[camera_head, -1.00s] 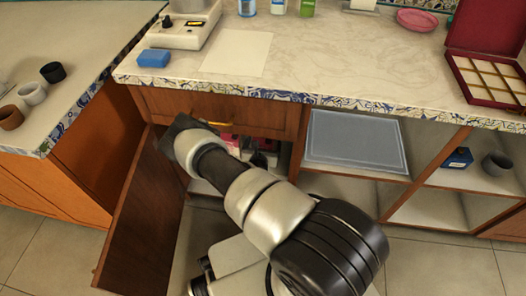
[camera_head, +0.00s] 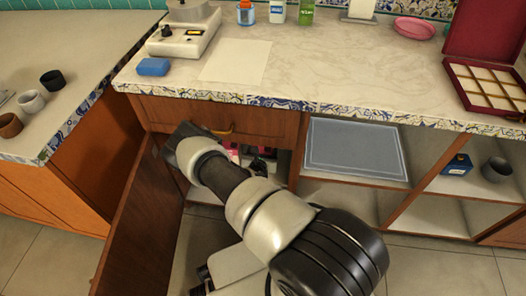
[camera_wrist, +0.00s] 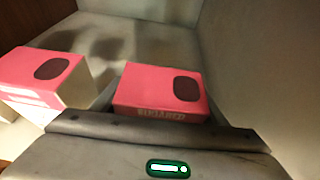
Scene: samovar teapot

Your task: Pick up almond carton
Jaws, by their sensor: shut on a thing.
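In the wrist view, a pink carton (camera_wrist: 160,88) with a dark oval and partly hidden lettering lies directly against my gripper (camera_wrist: 155,128). I take it to be the almond carton; the lettering is hard to read. My gripper is shut on this carton, its lower part hidden by the gripper's grey bar. A second pink carton (camera_wrist: 45,75) with a similar dark oval stands to the left, apart from it. In the head view my gripper (camera_head: 182,140) reaches into the open lower cabinet, below the counter, and the held carton is hidden there.
The open cabinet door (camera_head: 130,220) stands left of my arm. Grey cabinet walls (camera_wrist: 240,50) enclose the cartons. Open shelves on the right hold a blue box (camera_head: 457,165) and a dark cup (camera_head: 496,169).

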